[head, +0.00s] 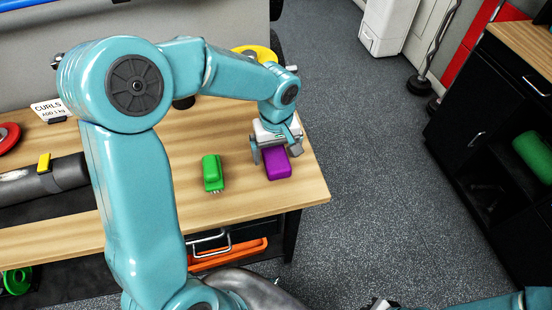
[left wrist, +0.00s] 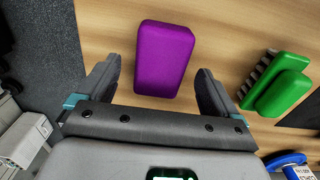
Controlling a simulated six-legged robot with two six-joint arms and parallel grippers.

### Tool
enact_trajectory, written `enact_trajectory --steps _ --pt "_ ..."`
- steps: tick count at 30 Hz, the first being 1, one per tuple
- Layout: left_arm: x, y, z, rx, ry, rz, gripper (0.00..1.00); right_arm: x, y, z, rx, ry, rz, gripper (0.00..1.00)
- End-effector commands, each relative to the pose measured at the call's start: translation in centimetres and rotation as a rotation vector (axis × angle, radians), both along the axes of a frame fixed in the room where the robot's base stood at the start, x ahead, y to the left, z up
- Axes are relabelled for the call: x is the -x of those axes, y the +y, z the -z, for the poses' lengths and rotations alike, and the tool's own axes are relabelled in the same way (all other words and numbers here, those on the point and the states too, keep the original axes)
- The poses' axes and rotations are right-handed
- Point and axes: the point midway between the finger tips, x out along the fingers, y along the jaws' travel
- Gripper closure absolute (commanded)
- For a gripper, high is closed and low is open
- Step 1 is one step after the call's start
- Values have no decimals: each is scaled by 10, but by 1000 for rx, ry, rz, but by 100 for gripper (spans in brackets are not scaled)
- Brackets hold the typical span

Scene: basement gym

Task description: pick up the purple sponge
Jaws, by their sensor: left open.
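The purple sponge (head: 278,165) lies on the wooden bench top (head: 225,203), near its right end. In the left wrist view the purple sponge (left wrist: 164,58) lies ahead of the fingers, roughly centred between them. My left gripper (head: 270,153) is over the bench at the sponge's far side. In the left wrist view my left gripper (left wrist: 163,85) is open, one finger on each side of the sponge's near end, with gaps showing. I cannot tell how high the fingers are above the bench. My right gripper cannot be made out; only part of an arm shows at the bottom right.
A green brush (head: 212,172) lies on the bench left of the sponge; it also shows in the left wrist view (left wrist: 280,84). A yellow disc (head: 256,52) is at the bench's back. A dark bar (head: 40,181) lies at left. The bench's right edge is close to the sponge.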

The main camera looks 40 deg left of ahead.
Motion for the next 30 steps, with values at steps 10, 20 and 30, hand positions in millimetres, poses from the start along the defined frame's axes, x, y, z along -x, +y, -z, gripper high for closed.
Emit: enact_trajectory --steps 10,20,30 --pt "-1 2 26 0 -1 0 6 0 0 -3 0 0 0 100" --pt "-1 2 25 -1 -1 0 61 0 0 -3 0 0 0 100" --pt "-1 2 18 -1 -2 1 61 0 0 -2 0 0 0 100"
